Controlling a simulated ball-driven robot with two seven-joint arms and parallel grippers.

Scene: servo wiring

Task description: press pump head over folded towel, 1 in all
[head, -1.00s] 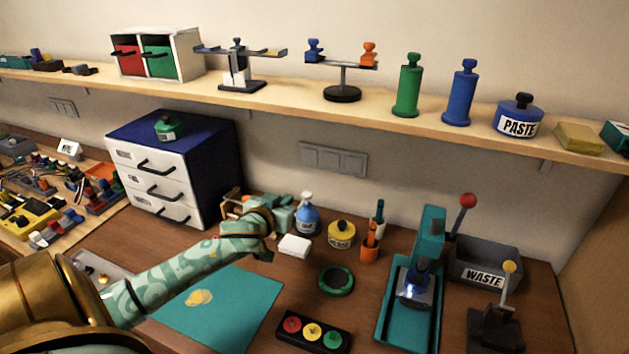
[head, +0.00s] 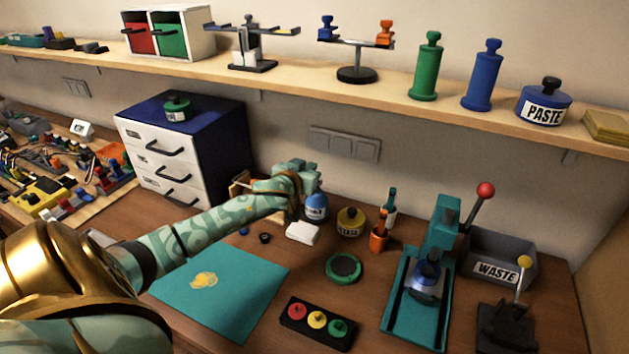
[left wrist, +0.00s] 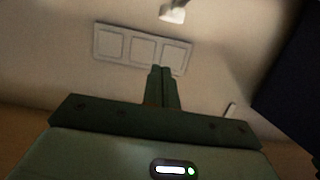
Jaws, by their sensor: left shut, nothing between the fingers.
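A blue pump bottle (head: 317,209) with a white label stands on the bench near the wall. Its pump head is hidden behind my left gripper (head: 313,180). A white folded block that looks like the towel (head: 302,232) lies in front of the bottle. My left gripper is shut and empty, over the top of the bottle; I cannot tell whether it touches the pump head. In the left wrist view the closed fingers (left wrist: 162,86) show against the wall, with a small pale thing (left wrist: 173,13) beyond them that I cannot identify. My right gripper is not in view.
A drawer unit (head: 160,180) stands left. The shelf (head: 300,87) runs above. A teal mat (head: 225,310) and button box (head: 317,322) lie in front.

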